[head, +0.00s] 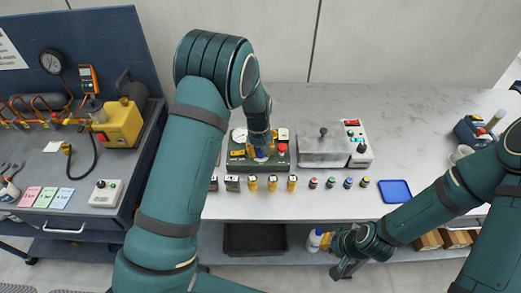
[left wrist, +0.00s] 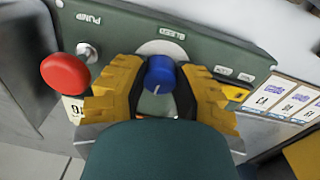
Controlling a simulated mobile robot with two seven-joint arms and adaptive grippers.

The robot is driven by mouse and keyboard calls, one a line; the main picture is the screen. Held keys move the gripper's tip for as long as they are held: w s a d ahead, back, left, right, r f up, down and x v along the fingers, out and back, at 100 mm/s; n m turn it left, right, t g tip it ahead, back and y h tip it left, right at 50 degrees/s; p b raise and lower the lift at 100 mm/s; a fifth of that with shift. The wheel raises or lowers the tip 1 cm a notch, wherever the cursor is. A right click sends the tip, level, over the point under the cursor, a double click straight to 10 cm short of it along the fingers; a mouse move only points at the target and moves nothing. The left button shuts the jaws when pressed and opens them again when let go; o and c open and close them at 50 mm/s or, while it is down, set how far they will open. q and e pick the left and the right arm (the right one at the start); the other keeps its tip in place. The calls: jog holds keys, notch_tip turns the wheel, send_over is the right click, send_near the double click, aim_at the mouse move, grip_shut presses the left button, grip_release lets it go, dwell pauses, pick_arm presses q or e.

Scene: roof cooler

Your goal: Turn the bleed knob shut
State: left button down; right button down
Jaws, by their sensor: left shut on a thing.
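The green panel unit (head: 238,162) sits on the grey bench, under my left arm. In the left wrist view its green face (left wrist: 120,32) carries a PUMP label and a label that looks like BLEED. The blue bleed knob (left wrist: 160,73) with a white pointer line sits by that second label. My left gripper (left wrist: 158,92), with yellow fingers, is shut on the knob, one finger on each side. In the head view the left gripper (head: 261,152) is over the unit and mostly covers the knob. My right gripper (head: 345,267) hangs low in front of the bench, away from the unit; its jaws are unclear.
A red knob (left wrist: 65,73) stands close beside the left gripper's finger. Several small blocks (head: 253,183) and capped vials (head: 330,183) line the bench front. A grey box (head: 323,150) is right of the unit, with a blue tray (head: 396,191) farther right.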

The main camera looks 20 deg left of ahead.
aim_at(260, 151)
pick_arm(q)
jog(key=shift+n, duration=0.6)
jog(key=c, duration=0.6)
grip_release()
jog(key=shift+c, duration=0.2)
jog(key=shift+r, duration=4)
jog(key=shift+s, duration=0.1)
